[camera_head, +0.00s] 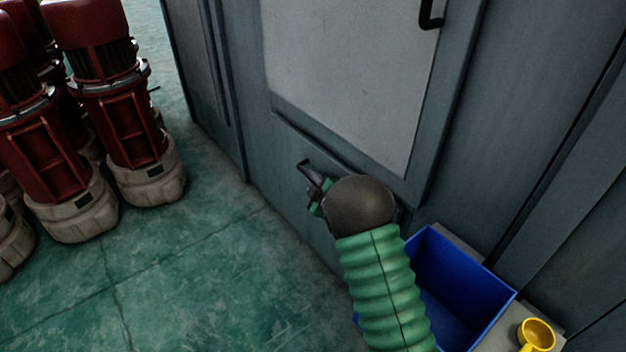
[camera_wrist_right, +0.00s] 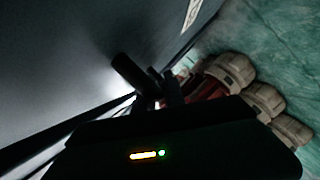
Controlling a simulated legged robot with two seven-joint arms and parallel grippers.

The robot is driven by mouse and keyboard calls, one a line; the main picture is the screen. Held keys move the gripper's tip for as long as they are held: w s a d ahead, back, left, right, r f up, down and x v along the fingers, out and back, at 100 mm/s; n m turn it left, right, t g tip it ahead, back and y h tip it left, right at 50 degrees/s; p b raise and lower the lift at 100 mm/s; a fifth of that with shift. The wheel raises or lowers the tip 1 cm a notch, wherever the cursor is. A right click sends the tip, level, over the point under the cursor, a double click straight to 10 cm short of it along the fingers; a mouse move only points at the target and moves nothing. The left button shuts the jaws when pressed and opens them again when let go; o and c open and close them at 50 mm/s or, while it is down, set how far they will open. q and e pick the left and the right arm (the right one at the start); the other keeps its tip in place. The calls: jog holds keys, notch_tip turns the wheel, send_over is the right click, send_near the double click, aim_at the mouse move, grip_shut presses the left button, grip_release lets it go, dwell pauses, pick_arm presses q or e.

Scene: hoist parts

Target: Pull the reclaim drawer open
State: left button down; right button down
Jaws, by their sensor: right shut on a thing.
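The reclaim drawer's dark bar handle (camera_head: 308,171) sticks out from the lower part of the grey cabinet front (camera_head: 283,160). My right gripper (camera_head: 318,188) is at this handle and shut on it; my dark wrist and green sleeved arm hide much of the grip. In the right wrist view the dark handle (camera_wrist_right: 128,70) shows beside the gripper fingers (camera_wrist_right: 165,92), in dim light. The drawer front seems flush with the cabinet, but its edges are hard to make out. My left gripper is not in view.
A blue bin (camera_head: 470,285) stands against the cabinet, right of my arm, with a yellow cup (camera_head: 537,334) beside it. Several red machines on pale bases (camera_head: 148,180) stand at left. Green floor (camera_head: 215,270) between them and the cabinet is clear. Another handle (camera_head: 430,15) is above.

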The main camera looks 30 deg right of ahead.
jog(key=shift+a+f, duration=0.15)
jog(key=shift+f, duration=0.05)
